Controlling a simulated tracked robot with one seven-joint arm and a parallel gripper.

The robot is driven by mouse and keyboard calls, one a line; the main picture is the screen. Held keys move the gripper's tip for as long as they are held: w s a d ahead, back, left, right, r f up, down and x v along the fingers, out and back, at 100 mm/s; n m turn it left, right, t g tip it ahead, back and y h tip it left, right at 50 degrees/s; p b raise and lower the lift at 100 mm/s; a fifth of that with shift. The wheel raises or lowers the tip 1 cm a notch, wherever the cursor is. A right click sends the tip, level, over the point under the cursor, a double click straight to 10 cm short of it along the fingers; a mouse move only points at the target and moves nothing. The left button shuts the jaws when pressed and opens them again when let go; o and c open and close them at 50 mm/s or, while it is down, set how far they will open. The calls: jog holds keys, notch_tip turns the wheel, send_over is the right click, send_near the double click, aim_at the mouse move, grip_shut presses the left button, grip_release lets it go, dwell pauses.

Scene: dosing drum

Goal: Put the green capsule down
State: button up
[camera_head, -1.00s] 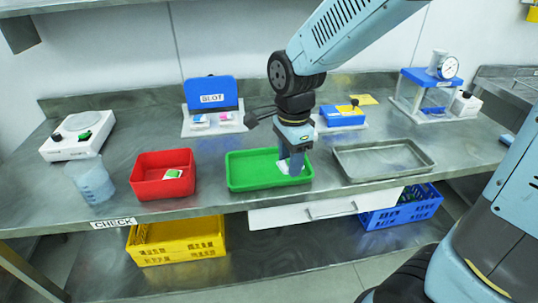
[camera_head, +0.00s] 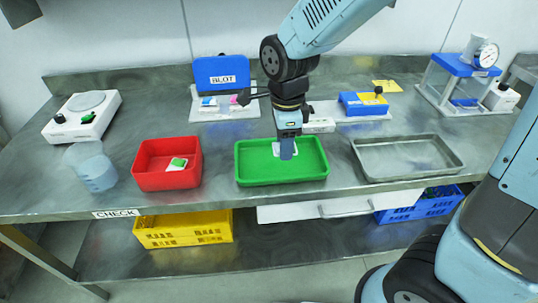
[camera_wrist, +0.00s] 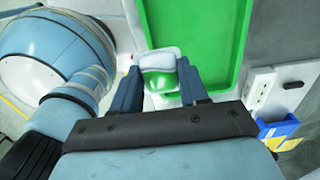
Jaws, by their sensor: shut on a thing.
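My gripper (camera_head: 287,153) points down over the green tray (camera_head: 252,175) in the head view. It is shut on a white piece with a glossy green part, which appears to be the green capsule (camera_wrist: 160,82). In the wrist view the piece sits between the two fingers of my gripper (camera_wrist: 160,72). In the head view a finger partly hides the piece (camera_head: 278,149), over the middle of the tray. I cannot tell whether it touches the tray floor. Another white-and-green piece (camera_head: 177,164) lies in the red tray (camera_head: 150,180).
A bare metal tray (camera_head: 362,166) is right of the green tray. A scale (camera_head: 70,130) with a small green item and a beaker (camera_head: 96,175) stand left. The BLOT stand (camera_head: 222,74) and a blue-and-yellow box (camera_head: 362,105) are behind. Bench space between the red and green trays is clear.

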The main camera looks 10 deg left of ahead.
send_over(268, 163)
notch_tip(268, 163, down, 7)
jog(key=shift+s+r, duration=0.1)
jog(key=shift+s, duration=0.05)
jog(key=shift+f, duration=1.55)
jog(key=shift+f, duration=0.1)
jog(key=o, duration=1.1)
